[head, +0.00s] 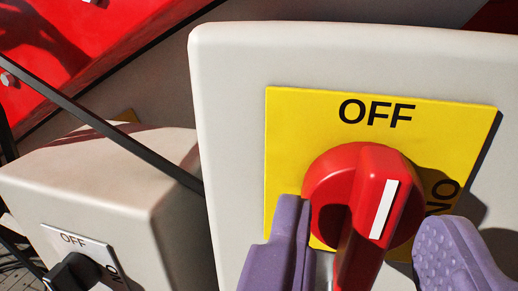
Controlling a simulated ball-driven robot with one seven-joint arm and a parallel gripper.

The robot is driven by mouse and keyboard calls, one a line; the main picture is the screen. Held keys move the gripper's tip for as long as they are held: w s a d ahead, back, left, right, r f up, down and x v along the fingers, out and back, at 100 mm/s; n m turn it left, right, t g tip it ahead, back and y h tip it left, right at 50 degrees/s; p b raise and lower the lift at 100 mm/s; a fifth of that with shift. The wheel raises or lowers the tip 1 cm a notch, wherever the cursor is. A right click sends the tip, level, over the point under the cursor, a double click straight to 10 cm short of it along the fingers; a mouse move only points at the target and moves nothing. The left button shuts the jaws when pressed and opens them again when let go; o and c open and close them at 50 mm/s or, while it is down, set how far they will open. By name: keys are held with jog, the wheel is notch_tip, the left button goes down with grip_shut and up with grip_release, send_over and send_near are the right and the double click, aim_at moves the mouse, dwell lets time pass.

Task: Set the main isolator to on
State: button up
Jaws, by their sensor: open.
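The main isolator is a red rotary knob (357,212) on a yellow plate (290,130). OFF is printed at the top of the plate and ON, turned sideways, at the right. The white mark (384,209) on the knob's grip points up towards OFF, leaning slightly right. My gripper (366,215) is open, with its two purple fingers on either side of the grip. The left finger is close to the grip and covers the knob's lower left edge. The right finger is farther off, with a visible gap. The knob's lower end is cut off by the frame.
The plate is on a pale grey box (235,120). A smaller box (95,180) at the lower left has a black knob (75,272) on its own OFF plate. A dark thin bar (110,130) runs slantwise behind. A red panel (100,40) is at the upper left.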

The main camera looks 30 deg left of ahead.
jog(key=shift+w, duration=0.35)
grip_shut()
